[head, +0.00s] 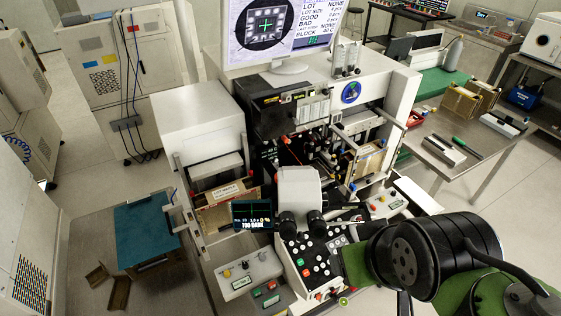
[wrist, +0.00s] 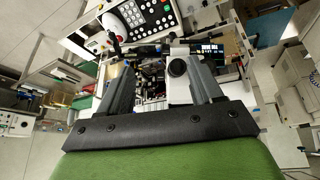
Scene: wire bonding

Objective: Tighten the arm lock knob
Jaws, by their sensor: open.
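The microscope with its white head (head: 298,186) and two black eyepieces (head: 302,222) stands at the front middle of the bonding machine in the head view. In the wrist view a round black knob-like part (wrist: 178,68) shows against a white body, close to the right fingertip; I cannot tell for sure that it is the arm lock knob. My gripper (wrist: 158,66) is open, with two dark fingers apart and nothing seen held between them. In the head view my wrist hides most of the gripper, at lower right. Contact with the knob cannot be made out.
A small dark screen (head: 253,216) stands left of the microscope. A metal side table (head: 462,160) holds tools at right.

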